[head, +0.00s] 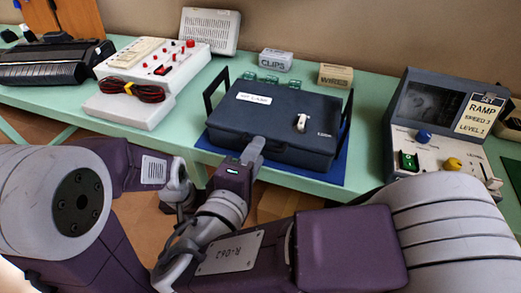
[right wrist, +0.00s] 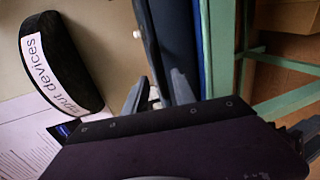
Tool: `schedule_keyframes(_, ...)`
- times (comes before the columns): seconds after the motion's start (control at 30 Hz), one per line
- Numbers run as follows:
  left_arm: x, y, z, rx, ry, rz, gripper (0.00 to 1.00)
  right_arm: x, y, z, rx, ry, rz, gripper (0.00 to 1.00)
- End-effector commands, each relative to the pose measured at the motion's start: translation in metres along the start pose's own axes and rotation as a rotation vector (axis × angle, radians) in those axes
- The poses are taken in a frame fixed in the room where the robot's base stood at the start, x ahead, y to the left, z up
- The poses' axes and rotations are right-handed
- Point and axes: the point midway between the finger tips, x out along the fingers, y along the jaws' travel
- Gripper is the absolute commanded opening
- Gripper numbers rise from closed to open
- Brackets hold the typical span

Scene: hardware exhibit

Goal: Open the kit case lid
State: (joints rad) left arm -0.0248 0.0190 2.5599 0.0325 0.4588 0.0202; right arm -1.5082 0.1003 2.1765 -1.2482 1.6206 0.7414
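The kit case (head: 270,140) is a dark blue box with a flat lid, a white label and a white latch-like piece (head: 302,122). Its lid is down. It sits on a blue mat (head: 335,172) on the green table. My right gripper (head: 257,143) is at the front edge of the case, left of its middle; touching or apart is unclear. In the right wrist view, its fingers (right wrist: 160,90) stand apart, with a small white thing between or behind them. My left gripper (head: 177,192) is low, left of the case, and its fingers cannot be made out.
A white control box (head: 155,60) with a coiled dark cable stands left of the case. Boxes marked CLIPS (head: 275,60) and WIRES (head: 335,76) stand behind. A grey RAMP console (head: 440,115) is on the right. The right wrist view shows an "input devices" sign (right wrist: 60,65).

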Motion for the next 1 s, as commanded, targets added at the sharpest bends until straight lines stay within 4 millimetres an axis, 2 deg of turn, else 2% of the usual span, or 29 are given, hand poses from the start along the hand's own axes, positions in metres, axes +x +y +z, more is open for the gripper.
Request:
schedule_keyframes(0.1, 0.007, 0.000, 0.001, 0.000, 0.000, 0.000, 0.28, 0.021, -0.002, 0.001, 0.001, -0.004, 0.001, 0.32)
schedule_keyframes(0.2, 0.009, 0.000, 0.001, 0.000, 0.000, 0.000, 0.28, 0.030, -0.001, 0.001, 0.000, -0.003, 0.001, 0.32)
schedule_keyframes(0.47, 0.009, 0.000, 0.001, 0.000, 0.000, 0.000, 0.28, 0.033, 0.000, 0.000, -0.001, 0.001, 0.000, 0.32)
schedule_keyframes(0.5, 0.009, 0.000, 0.001, 0.000, 0.000, 0.000, 0.28, 0.033, 0.000, 0.000, -0.001, 0.001, 0.000, 0.29)
schedule_keyframes(0.6, 0.009, 0.000, 0.001, 0.000, 0.000, 0.000, 0.28, 0.033, 0.000, 0.000, -0.001, 0.000, 0.000, 0.01)
schedule_keyframes(1.0, 0.009, 0.000, 0.001, 0.000, 0.000, 0.000, 0.28, 0.033, 0.000, 0.000, -0.001, 0.000, 0.000, 0.00)
